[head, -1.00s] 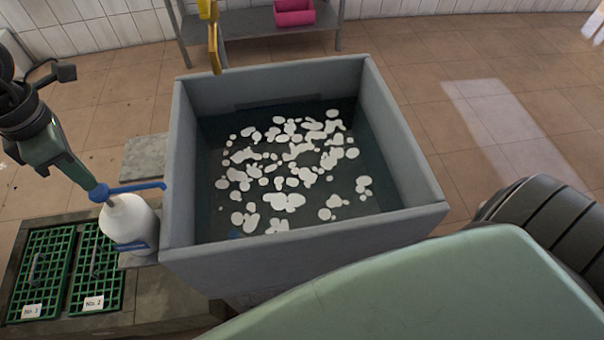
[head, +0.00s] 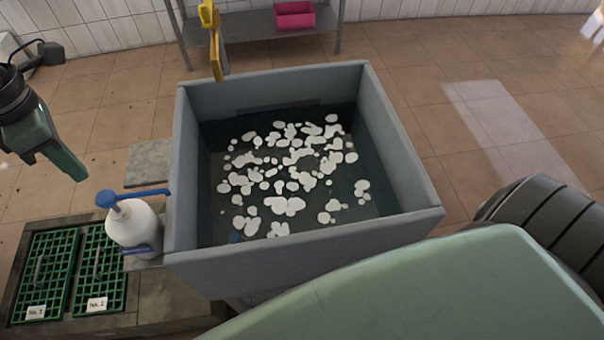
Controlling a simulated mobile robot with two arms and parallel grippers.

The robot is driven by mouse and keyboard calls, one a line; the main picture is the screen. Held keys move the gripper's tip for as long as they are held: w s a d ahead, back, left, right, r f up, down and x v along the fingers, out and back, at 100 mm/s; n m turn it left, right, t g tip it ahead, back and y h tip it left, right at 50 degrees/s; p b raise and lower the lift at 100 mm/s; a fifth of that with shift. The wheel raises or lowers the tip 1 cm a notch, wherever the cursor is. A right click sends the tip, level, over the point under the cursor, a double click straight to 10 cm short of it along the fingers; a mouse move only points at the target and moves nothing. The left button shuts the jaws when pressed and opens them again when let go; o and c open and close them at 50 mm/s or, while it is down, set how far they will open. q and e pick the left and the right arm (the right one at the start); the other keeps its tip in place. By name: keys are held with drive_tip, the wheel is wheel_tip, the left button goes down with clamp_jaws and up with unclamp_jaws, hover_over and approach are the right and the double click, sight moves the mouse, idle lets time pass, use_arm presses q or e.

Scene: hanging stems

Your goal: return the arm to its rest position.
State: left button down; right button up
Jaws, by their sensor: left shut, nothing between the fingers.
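My left gripper (head: 80,175) shows at the left edge of the head view, dark with green fingers pointing down and to the right. Its fingers are together with nothing between them. It is in the air, apart from the white pump bottle (head: 134,226) with the blue pump head, which stands upright below and to the right of it. My right gripper is not in view.
A grey basin (head: 405,220) of dark water with floating white pieces fills the middle. Green grid trays (head: 45,275) lie at lower left. A shelf with a pink bin (head: 294,15) stands behind.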

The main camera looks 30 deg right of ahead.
use_arm(q)
drive_tip(key=shift+r, duration=0.5)
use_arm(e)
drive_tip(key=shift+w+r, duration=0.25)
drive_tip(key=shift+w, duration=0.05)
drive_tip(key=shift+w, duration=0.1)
